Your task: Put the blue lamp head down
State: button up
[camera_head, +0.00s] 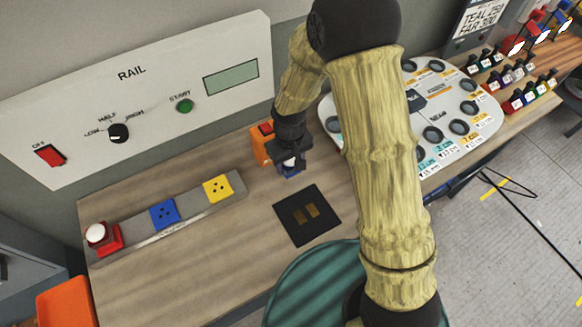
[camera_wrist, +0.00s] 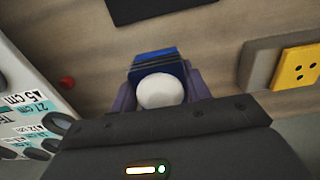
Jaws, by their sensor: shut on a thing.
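The blue lamp head, a blue block with a white dome, is in my gripper (camera_head: 289,160), which is shut on it. In the head view its blue lower part (camera_head: 291,171) shows just above or at the wooden bench; I cannot tell whether it touches. In the wrist view the lamp head (camera_wrist: 158,63) sits between the two fingers of my gripper (camera_wrist: 160,92), with its white dome toward the camera. The gripper hides part of it in the head view.
A grey rail (camera_head: 190,212) holds a red lamp head (camera_head: 104,240), a blue socket (camera_head: 164,213) and a yellow socket (camera_head: 218,188). A black pad (camera_head: 307,229) with brass plates lies in front. An orange block (camera_head: 262,145) stands close behind my gripper. A white board (camera_head: 460,150) is right.

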aim_at(290, 171)
jog(key=shift+f+p, duration=0.4)
jog(key=shift+f, duration=1.65)
jog(key=shift+f, duration=0.2)
jog(key=o, duration=1.1)
jog(key=shift+r, duration=0.1)
